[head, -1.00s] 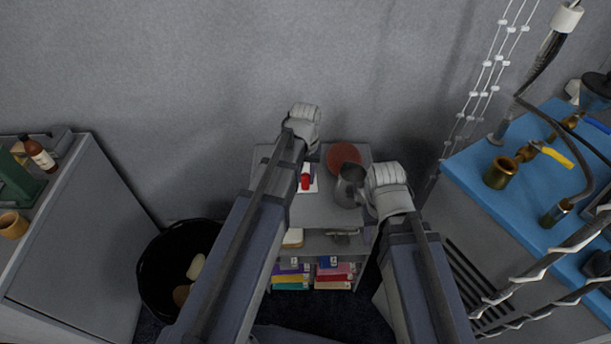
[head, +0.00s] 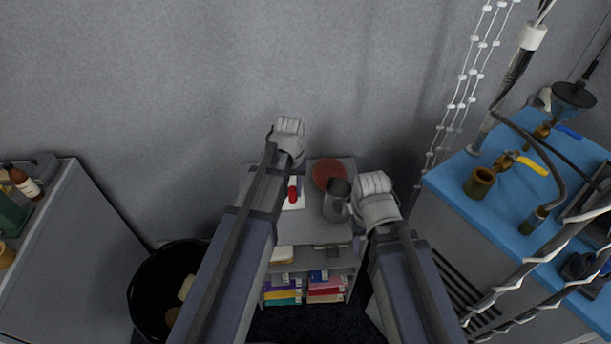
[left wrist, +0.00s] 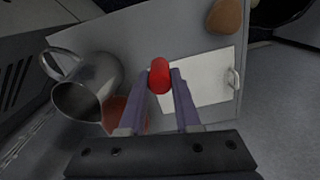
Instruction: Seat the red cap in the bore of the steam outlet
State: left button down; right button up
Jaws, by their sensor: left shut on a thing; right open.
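The red cap (head: 293,195) is a small rounded piece between the fingertips of my left gripper (head: 292,184). In the left wrist view, the red cap (left wrist: 159,75) sits at the ends of both fingers, above a white sheet (left wrist: 198,82) on the grey shelf unit. My right gripper (head: 352,208) is open beside a grey metal jug (head: 335,199); whether it touches the jug is unclear. Two brass open-topped fittings stand on the blue-topped counter at right, one nearer the valve (head: 480,182) and one further right (head: 533,221). I cannot tell which is the steam outlet.
A reddish round plate (head: 329,172) lies behind the jug. The blue counter (head: 455,182) carries a yellow-handled valve (head: 530,164), hoses and pipes along its front. A black bin (head: 150,284) stands left of the shelf unit. A grey cabinet (head: 85,250) stands further left.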

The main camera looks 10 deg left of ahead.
pick_arm(q)
jog(key=shift+f+b, duration=4.85)
jog(key=shift+f, duration=0.1)
jog(key=shift+f, duration=0.25)
jog(key=c, duration=0.6)
grip_release()
jog(key=shift+r, duration=0.1)
jog(key=shift+r, duration=0.1)
